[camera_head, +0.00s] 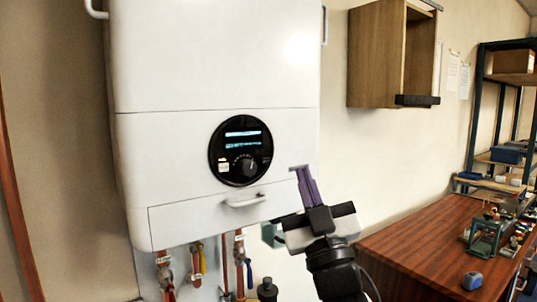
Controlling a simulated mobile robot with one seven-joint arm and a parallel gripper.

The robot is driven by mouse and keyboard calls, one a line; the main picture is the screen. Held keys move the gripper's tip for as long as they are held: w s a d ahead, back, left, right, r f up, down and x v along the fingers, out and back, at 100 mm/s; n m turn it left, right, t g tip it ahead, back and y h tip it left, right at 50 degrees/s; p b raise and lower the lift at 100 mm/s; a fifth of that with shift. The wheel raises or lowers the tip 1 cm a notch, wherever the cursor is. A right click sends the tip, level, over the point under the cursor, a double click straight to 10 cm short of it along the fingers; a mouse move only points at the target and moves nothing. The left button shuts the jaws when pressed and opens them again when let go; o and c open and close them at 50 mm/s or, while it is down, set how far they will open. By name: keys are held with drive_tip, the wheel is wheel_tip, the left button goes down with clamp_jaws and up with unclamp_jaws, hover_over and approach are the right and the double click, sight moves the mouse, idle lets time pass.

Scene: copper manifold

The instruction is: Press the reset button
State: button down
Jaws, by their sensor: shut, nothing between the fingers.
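A white boiler unit (185,120) hangs on the wall. A round black control panel (241,150) with two lit display strips, a knob (245,166) and a row of small marks is set in its front. A small pale square (223,167) sits at the panel's lower left. I cannot tell which of these small parts is the reset button. My gripper (300,170) is shut and empty, its purple fingers pointing up just right of and slightly below the panel, apart from it in the picture. The fingers overlap the unit's lower right edge.
A drawer handle (246,201) juts out below the panel. Copper pipes with valves (197,262) run under the unit. An open wooden cabinet (376,55) hangs at right. A wooden workbench (415,240) and a shelf rack (480,110) stand further right.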

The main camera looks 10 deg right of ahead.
sight(265, 161)
drive_tip(key=shift+d+h, duration=0.15)
drive_tip(key=shift+h, duration=0.15)
drive_tip(key=shift+w+a+p, duration=0.5)
drive_tip(key=shift+w+a, duration=0.05)
drive_tip(key=shift+w, duration=0.8)
drive_tip(key=shift+w+a+p, duration=0.5)
drive_tip(key=shift+w+a, duration=0.05)
drive_tip(key=shift+w, duration=0.8)
drive_tip(key=shift+w+a+p, duration=0.5)
drive_tip(key=shift+w+a, duration=0.05)
drive_tip(key=shift+w, duration=0.8)
drive_tip(key=shift+w+a, duration=0.1)
drive_tip(key=shift+w, duration=0.05)
drive_tip(key=shift+w+a, duration=0.1)
drive_tip(key=shift+w, duration=0.15)
drive_tip(key=shift+w+a, duration=0.1)
drive_tip(key=shift+w, duration=0.25)
drive_tip(key=shift+s+d+b, duration=0.25)
drive_tip(key=shift+s+b, duration=0.35)
drive_tip(key=shift+s, duration=0.15)
